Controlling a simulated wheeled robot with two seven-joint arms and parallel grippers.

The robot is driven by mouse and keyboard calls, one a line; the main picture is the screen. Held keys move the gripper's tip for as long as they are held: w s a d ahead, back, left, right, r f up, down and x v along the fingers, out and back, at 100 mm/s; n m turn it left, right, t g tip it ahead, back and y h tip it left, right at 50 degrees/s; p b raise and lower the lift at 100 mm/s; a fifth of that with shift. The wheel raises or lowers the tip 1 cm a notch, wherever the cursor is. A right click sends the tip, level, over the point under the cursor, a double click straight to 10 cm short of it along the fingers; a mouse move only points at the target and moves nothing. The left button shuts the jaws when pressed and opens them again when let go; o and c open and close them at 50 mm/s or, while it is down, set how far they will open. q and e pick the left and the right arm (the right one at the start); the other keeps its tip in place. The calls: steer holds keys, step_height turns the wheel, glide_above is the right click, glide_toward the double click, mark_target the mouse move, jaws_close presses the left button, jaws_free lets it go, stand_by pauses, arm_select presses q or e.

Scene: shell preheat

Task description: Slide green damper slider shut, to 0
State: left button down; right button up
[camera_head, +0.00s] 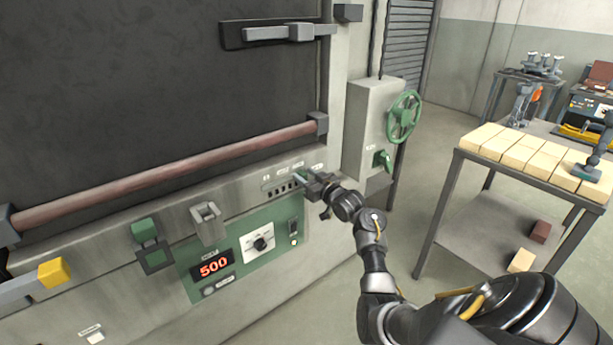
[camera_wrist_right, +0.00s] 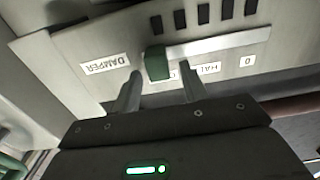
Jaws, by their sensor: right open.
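The green damper slider (camera_wrist_right: 157,63) shows in the right wrist view at the left end of a pale track (camera_wrist_right: 215,46). A label reading DAMPER (camera_wrist_right: 105,64) is to its left; a partly covered HAL… label (camera_wrist_right: 207,70) and a 0 label (camera_wrist_right: 247,61) lie to its right. My right gripper (camera_head: 308,181) is at the furnace's front panel. Its jaws are open, one finger on each side of the slider; whether either touches it I cannot tell. In the head view the gripper largely hides the slider. My left gripper is out of view.
Dark vent slots (camera_wrist_right: 204,14) line the panel beside the track. Below and left is a green control panel (camera_head: 239,258) with a dial and a display reading 500 (camera_head: 214,266). A grey box with a green handwheel (camera_head: 403,117) stands right. A brick-topped table (camera_head: 453,200) is farther right.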

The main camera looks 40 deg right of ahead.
steer(key=shift+w, duration=0.15)
steer(key=shift+c, duration=0.4)
jaws_close()
steer(key=shift+a, duration=0.25)
steer(key=a+p, duration=0.4)
steer(key=a, duration=0.7)
steer(key=shift+w+a, duration=0.1)
steer(key=shift+a, duration=0.1)
steer(key=shift+a+f, duration=0.1)
steer(key=shift+a, duration=0.2)
steer(key=shift+o, duration=0.4)
jaws_free()
steer(key=shift+a, duration=0.15)
